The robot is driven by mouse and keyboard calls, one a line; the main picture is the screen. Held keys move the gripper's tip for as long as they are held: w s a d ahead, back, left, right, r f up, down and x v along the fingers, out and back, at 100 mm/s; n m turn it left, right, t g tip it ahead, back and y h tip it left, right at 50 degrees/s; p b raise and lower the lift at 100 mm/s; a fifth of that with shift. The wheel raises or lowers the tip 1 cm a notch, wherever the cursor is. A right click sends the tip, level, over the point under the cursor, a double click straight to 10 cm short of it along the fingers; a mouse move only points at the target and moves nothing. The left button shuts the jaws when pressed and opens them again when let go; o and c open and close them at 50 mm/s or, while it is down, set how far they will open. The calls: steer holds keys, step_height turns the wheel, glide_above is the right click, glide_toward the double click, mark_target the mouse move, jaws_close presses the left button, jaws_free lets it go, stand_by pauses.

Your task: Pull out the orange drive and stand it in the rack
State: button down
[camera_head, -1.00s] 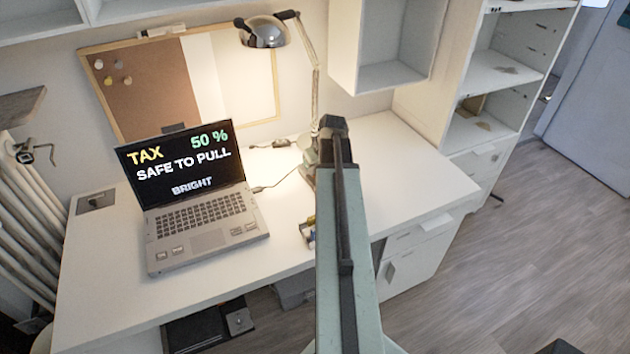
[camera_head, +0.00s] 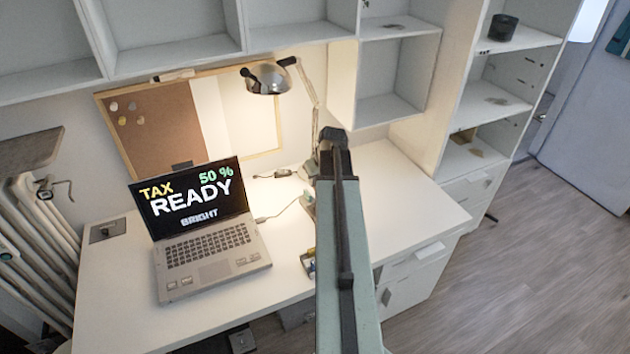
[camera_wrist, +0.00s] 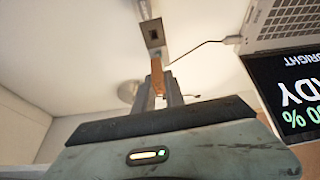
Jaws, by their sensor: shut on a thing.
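My gripper (camera_wrist: 157,88) is shut on the orange drive (camera_wrist: 157,76), which shows as a narrow orange strip between the fingers in the wrist view. A small grey block with a dark square (camera_wrist: 153,34) lies just beyond the fingertips; I cannot tell whether it touches the drive. In the head view my arm hides the gripper and the drive. The open laptop (camera_head: 205,240) reads "TAX 50 %", "READY" and "BRIGHT". Small coloured items (camera_head: 308,262) at the desk's front edge are half hidden by my arm; I cannot tell whether they belong to the rack.
A lit desk lamp (camera_head: 268,78) stands behind my arm. A thin cable (camera_head: 275,215) runs from the laptop towards the lamp base. The white desk (camera_head: 400,200) is clear right of my arm. Shelves (camera_head: 290,38) hang above, with a drawer unit (camera_head: 415,280) at right.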

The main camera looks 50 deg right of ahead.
steer(key=shift+r, duration=0.1)
steer(key=shift+r+p, duration=2.4)
steer(key=shift+p, duration=0.05)
